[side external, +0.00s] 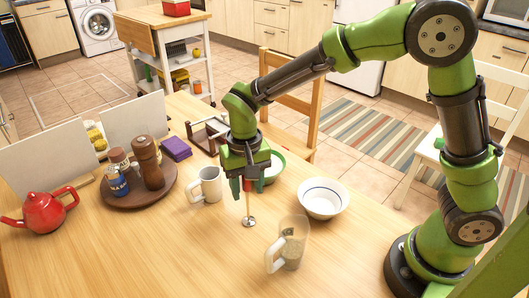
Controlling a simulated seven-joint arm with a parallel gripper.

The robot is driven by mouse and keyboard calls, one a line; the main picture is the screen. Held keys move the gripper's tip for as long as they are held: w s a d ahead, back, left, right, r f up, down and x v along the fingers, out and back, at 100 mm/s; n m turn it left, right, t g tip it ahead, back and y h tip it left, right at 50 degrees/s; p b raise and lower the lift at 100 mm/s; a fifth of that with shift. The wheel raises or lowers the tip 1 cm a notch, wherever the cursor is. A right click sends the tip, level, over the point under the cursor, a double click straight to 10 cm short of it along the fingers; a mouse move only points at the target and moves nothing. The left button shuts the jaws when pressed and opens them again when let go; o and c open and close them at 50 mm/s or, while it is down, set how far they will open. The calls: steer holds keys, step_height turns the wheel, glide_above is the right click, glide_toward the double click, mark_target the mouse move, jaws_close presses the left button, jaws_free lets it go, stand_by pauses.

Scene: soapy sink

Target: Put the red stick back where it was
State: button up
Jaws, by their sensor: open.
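The red stick (248,198) is a thin upright rod with a red upper part. A small round metal disc (248,221) is at its lower end, at or just above the wooden table. My gripper (247,186) points down over it, open, with green fingertips on either side of the red part. The top of the stick is hidden by the gripper, and I cannot tell whether a finger touches it.
A white mug (208,186) stands left, a white bowl (324,200) right, and a glass mug (290,245) in front. A green bowl (273,170) is partly behind my gripper. A round tray (130,199) holds bottles and a mill; a red teapot (44,212) is far left.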

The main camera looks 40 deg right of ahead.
step_height(320, 180, up, 11)
steer(key=shift+r, duration=0.1)
steer(key=shift+d+r, duration=0.15)
steer(key=shift+r, duration=0.5)
steer(key=s+d+r+t+y, duration=0.2)
steer(key=s+d+t, duration=0.5)
steer(key=s+d, duration=0.5)
steer(key=shift+s+n, duration=0.3)
steer(key=shift+s, duration=0.8)
steer(key=shift+r, duration=0.15)
